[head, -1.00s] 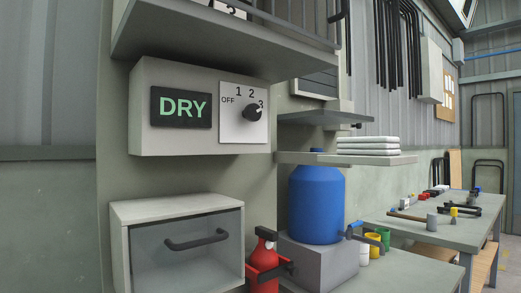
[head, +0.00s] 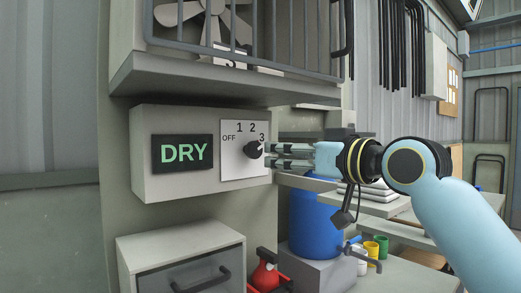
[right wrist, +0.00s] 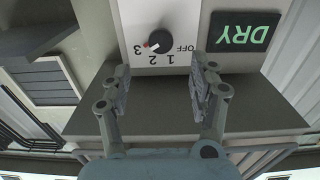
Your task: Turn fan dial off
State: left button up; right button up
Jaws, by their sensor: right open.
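The black fan dial (head: 253,149) sits on a white plate (head: 231,165) marked OFF, 1, 2 and 3, on the front of a grey box. In the right wrist view the picture is upside down, and the red mark on the dial (right wrist: 160,42) points toward 3. My right gripper (head: 268,156) reaches in from the right with its fingers level, close to the dial. In the right wrist view my right gripper (right wrist: 160,70) is open and empty, with the dial ahead between its fingers. My left gripper is not in view.
A green DRY sign (head: 183,153) is left of the dial. A fan (head: 192,16) stands behind a metal grille above a jutting shelf (head: 220,80). Below are a drawer cabinet (head: 180,252), a red extinguisher (head: 266,272) and a blue drum (head: 312,222).

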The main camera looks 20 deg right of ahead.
aim_at(256, 152)
jog(key=p+x, duration=0.2)
jog(key=x, duration=0.7)
jog(key=shift+f, duration=0.15)
jog(key=c, duration=1.1)
